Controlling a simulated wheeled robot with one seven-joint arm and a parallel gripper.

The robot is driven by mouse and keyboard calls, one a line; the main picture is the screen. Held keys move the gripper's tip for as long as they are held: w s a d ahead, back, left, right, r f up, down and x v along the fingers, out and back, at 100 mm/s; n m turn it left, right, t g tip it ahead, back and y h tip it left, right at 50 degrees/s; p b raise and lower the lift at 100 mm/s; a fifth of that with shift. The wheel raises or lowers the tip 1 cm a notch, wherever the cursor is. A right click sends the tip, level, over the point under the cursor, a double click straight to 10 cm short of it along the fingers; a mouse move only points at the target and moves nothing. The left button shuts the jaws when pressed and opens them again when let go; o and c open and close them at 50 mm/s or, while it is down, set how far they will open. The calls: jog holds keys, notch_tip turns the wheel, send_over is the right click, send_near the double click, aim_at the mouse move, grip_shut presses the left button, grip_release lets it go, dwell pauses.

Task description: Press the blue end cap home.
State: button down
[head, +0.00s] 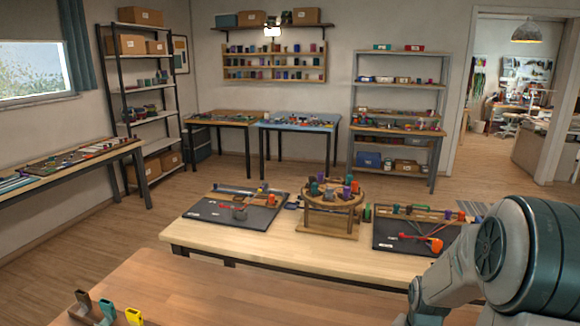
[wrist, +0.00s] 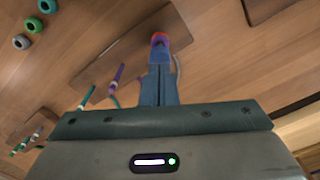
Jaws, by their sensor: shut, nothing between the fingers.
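In the wrist view my gripper (wrist: 160,68) is shut, its two blue-grey fingers side by side with nothing between them. Just beyond the fingertips is a small round purple and red-orange piece (wrist: 159,38). The tips overlap it in the picture; I cannot tell whether they touch it. A thin pale cord (wrist: 178,66) runs beside the fingers from near this piece. I cannot pick out the blue end cap for certain; it may be hidden by the fingertips. My gripper is outside the head view, where only my arm shows at the right.
In the wrist view a brown board (wrist: 138,42) lies on the wooden surface, with a purple-ended cord (wrist: 117,77) left of the fingers. Several spools (wrist: 33,25) stand at upper left. The head view shows a round wooden braiding stand (head: 333,197) between two dark boards (head: 232,213).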

jog(key=shift+f+b, duration=0.9)
jog(key=shift+f, duration=0.15)
jog(key=shift+r, duration=0.15)
notch_tip(320, 180, up, 8)
jog(key=p, duration=0.6)
dwell(0.4)
jog(key=s+a+r+n+t+b, duration=0.2)
jog(key=s+a+r+n+t, duration=0.1)
jog(key=s+a+r+n, duration=0.6)
jog(key=s+a+r, duration=0.3)
jog(key=r, duration=0.1)
jog(key=shift+s+r+t, duration=0.35)
jog(key=shift+r+t, duration=0.05)
